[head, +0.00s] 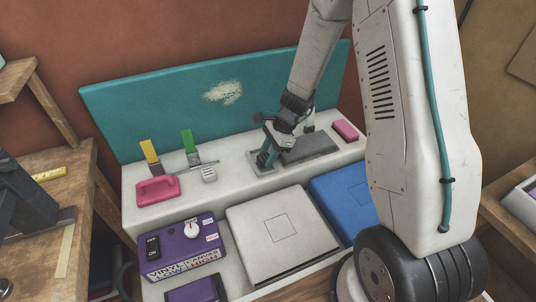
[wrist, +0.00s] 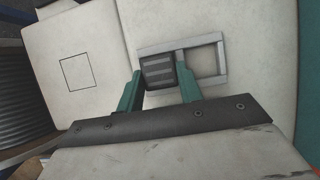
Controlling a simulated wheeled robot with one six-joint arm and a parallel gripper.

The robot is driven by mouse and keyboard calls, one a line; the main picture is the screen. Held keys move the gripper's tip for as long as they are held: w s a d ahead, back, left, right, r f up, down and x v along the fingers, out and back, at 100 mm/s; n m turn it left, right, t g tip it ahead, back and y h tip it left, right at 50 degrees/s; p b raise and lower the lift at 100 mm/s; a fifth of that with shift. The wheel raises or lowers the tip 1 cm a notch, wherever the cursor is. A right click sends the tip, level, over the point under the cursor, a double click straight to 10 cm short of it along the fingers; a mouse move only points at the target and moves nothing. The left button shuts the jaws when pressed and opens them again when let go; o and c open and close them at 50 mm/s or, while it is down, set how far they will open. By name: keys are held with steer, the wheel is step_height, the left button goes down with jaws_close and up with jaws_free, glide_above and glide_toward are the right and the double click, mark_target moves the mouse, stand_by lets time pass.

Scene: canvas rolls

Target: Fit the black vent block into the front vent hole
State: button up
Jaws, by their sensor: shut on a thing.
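The black vent block (wrist: 158,72), with light slats on its top, is between the two green fingers of my gripper (wrist: 159,92) in the wrist view. My gripper is shut on it. A grey rectangular vent frame (wrist: 204,38) lies around and under it on the white top. The block covers the left end of the frame's opening, and the right part shows pale and empty. I cannot tell whether the block is above the hole or partly in it. In the head view my gripper (head: 267,157) points down at the frame (head: 255,170), and the block is mostly hidden.
Behind the gripper stands a teal back panel (head: 190,98). A dark grey plate (head: 312,150) and a pink block (head: 345,130) are to the right. A pink handled piece (head: 157,190), yellow and green tabs are left. A white square panel (head: 280,232) lies in front.

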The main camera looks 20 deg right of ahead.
steer(key=shift+f, duration=0.7)
steer(key=o, duration=1.1)
steer(key=v, duration=0.7)
steer(key=shift+d+r, duration=0.2)
steer(key=shift+r, duration=0.15)
